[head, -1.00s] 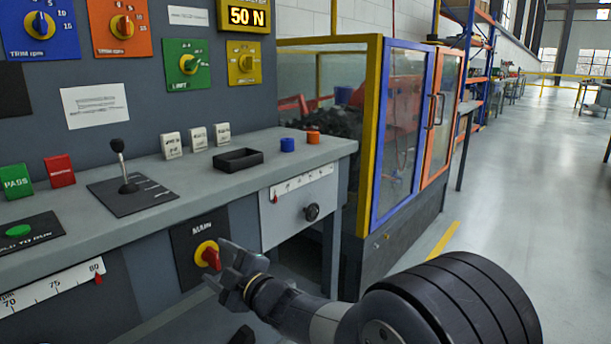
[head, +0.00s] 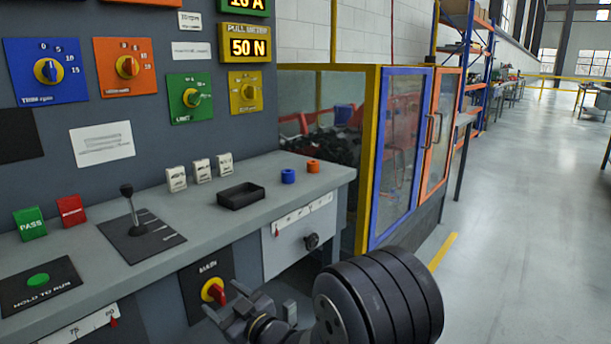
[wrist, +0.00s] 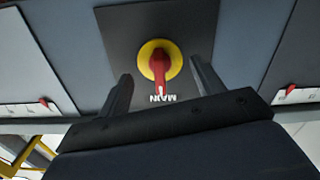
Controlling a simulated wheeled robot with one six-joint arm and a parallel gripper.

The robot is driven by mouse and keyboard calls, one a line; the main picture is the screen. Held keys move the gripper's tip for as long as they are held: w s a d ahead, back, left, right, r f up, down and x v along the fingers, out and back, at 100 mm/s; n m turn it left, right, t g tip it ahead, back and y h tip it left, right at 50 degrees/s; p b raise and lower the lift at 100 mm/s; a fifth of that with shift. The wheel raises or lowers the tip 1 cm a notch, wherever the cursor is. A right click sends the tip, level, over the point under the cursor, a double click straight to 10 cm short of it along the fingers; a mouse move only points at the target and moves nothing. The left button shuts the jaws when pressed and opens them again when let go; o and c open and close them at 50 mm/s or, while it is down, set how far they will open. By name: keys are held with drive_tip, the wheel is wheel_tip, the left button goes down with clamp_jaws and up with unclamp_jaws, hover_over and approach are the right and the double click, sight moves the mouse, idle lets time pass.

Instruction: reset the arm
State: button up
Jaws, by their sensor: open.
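My gripper (head: 228,311) is in front of the lower console panel in the head view, just below and beside the red and yellow MAIN switch (head: 213,290).
The console's grey worktop (head: 170,225) carries a lever (head: 132,205), a black tray (head: 241,195) and two small rings. A drawer front (head: 297,235) is right of the switch. A yellow-framed glazed enclosure (head: 372,160) stands further right. The floor (head: 520,200) beyond is open.

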drive_tip(key=shift+r+m+p, duration=0.1)
drive_tip(key=shift+m+p, duration=1.2)
drive_tip(key=shift+p, duration=0.25)
drive_tip(key=shift+s+d, duration=0.4)
drive_tip(key=shift+d, duration=0.1)
